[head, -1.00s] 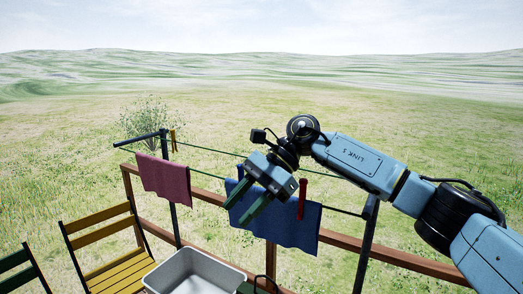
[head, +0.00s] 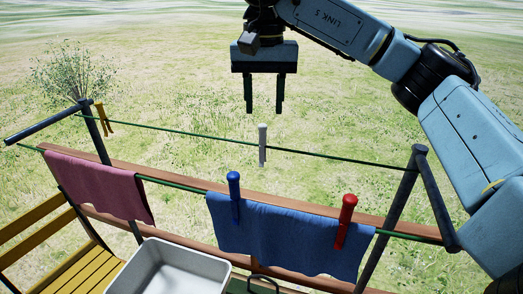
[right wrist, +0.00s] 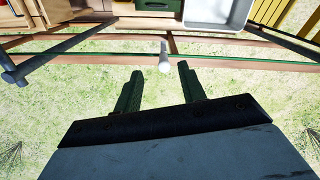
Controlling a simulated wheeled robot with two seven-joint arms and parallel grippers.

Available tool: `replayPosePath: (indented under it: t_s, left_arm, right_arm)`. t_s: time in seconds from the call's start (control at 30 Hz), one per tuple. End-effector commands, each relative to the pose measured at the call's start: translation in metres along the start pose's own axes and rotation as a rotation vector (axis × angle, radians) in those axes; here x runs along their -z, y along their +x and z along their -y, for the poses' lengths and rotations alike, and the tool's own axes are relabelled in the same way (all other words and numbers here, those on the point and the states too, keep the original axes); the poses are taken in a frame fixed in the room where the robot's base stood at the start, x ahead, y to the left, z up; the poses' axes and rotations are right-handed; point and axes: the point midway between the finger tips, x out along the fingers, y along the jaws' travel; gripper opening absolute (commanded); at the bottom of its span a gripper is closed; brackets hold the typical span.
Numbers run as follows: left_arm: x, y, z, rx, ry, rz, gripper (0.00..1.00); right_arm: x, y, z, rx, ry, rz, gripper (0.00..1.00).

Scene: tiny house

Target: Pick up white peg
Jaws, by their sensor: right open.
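The white peg (head: 262,146) stands upright on the far green line (head: 330,157), near its middle. In the right wrist view the white peg (right wrist: 165,60) shows just beyond and between the fingertips. My right gripper (head: 264,109) is open and empty, its fingers pointing down above the peg in the head view. It also shows in the right wrist view (right wrist: 160,72). The fingers look apart from the peg; the exact gap is hard to tell. My left gripper is not in view.
A blue peg (head: 234,196) and a red peg (head: 345,220) hold a blue cloth (head: 285,236) on the near line. A yellow peg (head: 103,117) is at the far left. A pink cloth (head: 100,187), dark posts (head: 397,205), a grey basin (head: 150,279) and a yellow chair (head: 75,275) stand nearby.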

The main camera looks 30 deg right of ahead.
Motion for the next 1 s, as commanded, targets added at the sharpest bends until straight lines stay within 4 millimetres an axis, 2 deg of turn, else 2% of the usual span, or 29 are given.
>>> replayPosePath:
  t_s: [0.1, 0.37, 0.6, 0.87, 0.9, 1.0]
  left_arm:
    - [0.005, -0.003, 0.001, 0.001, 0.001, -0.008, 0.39]
    - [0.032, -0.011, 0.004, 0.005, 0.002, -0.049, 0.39]
    - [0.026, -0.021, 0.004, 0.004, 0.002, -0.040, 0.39]
    - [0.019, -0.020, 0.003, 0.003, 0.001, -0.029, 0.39]
    - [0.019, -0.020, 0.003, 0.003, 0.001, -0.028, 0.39]
    - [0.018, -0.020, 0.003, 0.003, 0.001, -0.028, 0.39]
  right_arm:
    - [0.000, 0.015, -0.001, -0.002, 0.001, 0.000, 0.40]
    - [0.005, 0.035, 0.000, -0.003, 0.001, 0.002, 0.40]
    - [0.011, 0.068, 0.000, -0.001, 0.001, 0.002, 0.40]
    - [0.011, 0.073, 0.001, 0.001, 0.001, 0.000, 0.40]
    - [0.011, 0.073, 0.001, 0.001, 0.001, 0.000, 0.39]
    - [0.011, 0.073, 0.001, 0.001, 0.001, 0.000, 0.26]
